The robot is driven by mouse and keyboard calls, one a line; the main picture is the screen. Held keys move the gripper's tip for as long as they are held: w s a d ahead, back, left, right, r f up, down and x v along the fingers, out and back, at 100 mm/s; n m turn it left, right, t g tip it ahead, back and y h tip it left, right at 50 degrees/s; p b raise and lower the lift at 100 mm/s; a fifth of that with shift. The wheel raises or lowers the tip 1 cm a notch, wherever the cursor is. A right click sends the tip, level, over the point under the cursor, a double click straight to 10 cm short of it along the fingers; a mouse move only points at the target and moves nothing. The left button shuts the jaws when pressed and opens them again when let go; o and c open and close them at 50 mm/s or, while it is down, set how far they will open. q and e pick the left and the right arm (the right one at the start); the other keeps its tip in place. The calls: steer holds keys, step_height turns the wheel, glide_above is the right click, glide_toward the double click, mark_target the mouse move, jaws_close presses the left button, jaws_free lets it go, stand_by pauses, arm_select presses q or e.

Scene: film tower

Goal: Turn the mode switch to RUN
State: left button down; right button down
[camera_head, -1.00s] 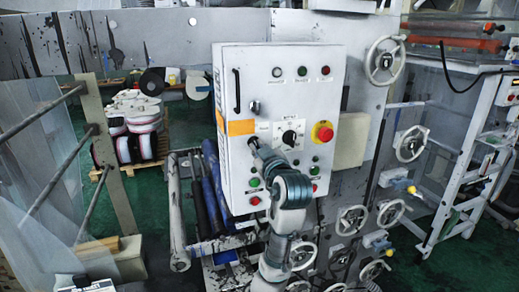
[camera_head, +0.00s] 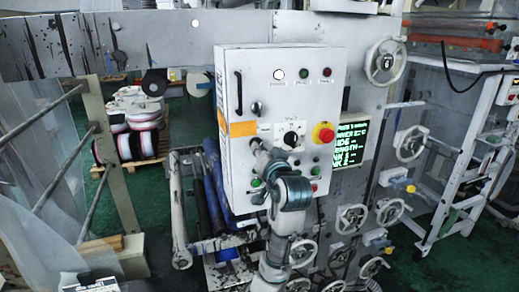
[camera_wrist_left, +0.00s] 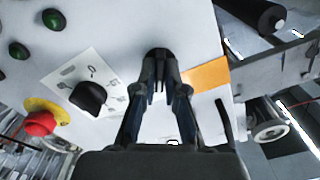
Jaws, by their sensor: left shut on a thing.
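The white control box (camera_head: 310,75) faces me in the head view. A black rotary knob on a white marked plate (camera_head: 291,139), which I take for the mode switch, is beside my left gripper (camera_head: 255,145). In the left wrist view this knob (camera_wrist_left: 88,97) stands free, left of the fingers, untouched. Its markings are too small to read surely. My left gripper (camera_wrist_left: 158,75) is shut on a small dark switch-like part at the panel, mostly hidden by the fingers. My right gripper is not in view.
A red emergency button (camera_head: 323,134) on a yellow base sits right of the knob. A black door handle (camera_head: 237,90) and an orange strip (camera_head: 241,128) are at the box's left. A screen (camera_head: 351,160) shows green text. Handwheels (camera_head: 385,62) stand to the right.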

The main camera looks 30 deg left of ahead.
arm_select(q)
steer(key=shift+r+m, duration=0.25)
steer(key=shift+m, duration=1.25)
steer(key=c, duration=1.3)
jaws_free()
steer(key=shift+o, duration=0.3)
steer(key=shift+w+f, duration=0.2)
steer(key=shift+w, duration=0.1)
steer(key=v, duration=1.2)
steer(key=shift+d, duration=0.2)
steer(key=shift+w+a+f, duration=0.1)
steer(key=shift+a+f, duration=0.1)
steer(key=shift+a, duration=0.05)
